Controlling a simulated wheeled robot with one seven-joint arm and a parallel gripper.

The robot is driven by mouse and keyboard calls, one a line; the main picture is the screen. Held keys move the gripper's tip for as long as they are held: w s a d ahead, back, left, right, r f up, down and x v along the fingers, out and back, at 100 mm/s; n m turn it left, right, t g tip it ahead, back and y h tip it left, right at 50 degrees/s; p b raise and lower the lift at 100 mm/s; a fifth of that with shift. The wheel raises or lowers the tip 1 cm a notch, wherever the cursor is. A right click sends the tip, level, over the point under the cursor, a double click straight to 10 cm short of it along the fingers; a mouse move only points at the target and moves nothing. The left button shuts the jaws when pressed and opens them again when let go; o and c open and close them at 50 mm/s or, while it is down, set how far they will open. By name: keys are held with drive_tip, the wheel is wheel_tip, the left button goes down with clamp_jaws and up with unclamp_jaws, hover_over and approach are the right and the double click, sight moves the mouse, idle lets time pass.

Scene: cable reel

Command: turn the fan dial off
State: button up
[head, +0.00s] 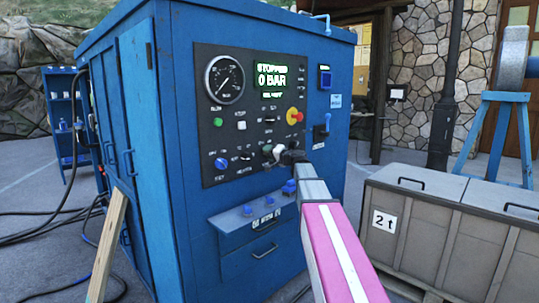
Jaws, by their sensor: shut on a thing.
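The blue machine's dark control panel (252,112) holds several dials, buttons and a round gauge (224,79). The labels are too small to read, so I cannot tell from print which dial is the fan dial. A blue dial (221,163) and a dark dial (246,156) sit to the left of my gripper in the lower row. The green display (272,76) reads "STOPPED 0 BAR".
A red and yellow stop button (293,116) sits just above my gripper. A blue lever (323,128) is to the right. A ledge with blue knobs (248,210) juts out below the panel. Grey crates (440,230) stand at right; a wooden post (107,245) leans at left.

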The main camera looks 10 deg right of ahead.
drive_tip(key=o, duration=0.9)
drive_tip(key=v, duration=1.1)
